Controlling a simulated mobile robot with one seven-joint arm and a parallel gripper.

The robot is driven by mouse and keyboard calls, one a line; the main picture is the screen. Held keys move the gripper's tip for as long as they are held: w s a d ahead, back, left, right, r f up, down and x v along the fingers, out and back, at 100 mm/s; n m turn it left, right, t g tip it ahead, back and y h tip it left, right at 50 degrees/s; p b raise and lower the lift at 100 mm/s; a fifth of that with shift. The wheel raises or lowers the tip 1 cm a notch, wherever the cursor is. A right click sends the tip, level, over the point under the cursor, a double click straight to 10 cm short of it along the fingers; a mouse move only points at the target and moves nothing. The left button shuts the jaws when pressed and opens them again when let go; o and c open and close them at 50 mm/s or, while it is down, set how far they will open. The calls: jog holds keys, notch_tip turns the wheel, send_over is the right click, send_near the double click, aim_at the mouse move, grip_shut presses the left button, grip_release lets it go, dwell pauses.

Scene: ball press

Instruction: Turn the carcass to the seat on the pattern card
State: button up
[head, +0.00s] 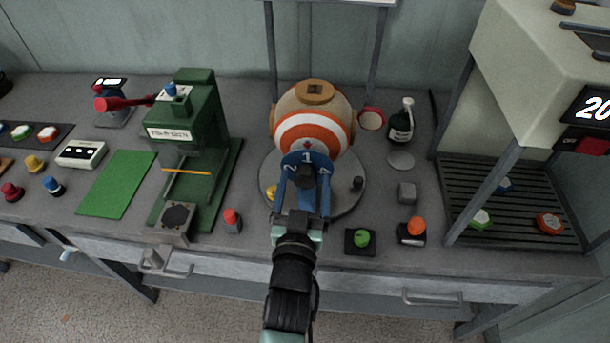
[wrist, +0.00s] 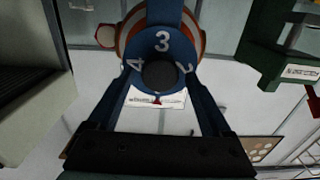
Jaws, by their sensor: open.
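The carcass (head: 313,113) is a round tan body with orange and white bands and a brown cap, on a round grey base (head: 345,200). On its front is a blue dial (head: 306,158) with white numerals; 1 is at the top beside a small red mark.
A green press (head: 188,120) with a red lever stands left, beside a green mat (head: 117,183). A dark bottle (head: 401,122), a grey cube (head: 407,193) and an orange-topped button (head: 416,227) stand right. A pale machine (head: 550,60) overhangs a slatted rack (head: 510,215) at far right.

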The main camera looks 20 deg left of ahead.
jog(key=shift+w, duration=0.3)
grip_shut()
dwell(0.4)
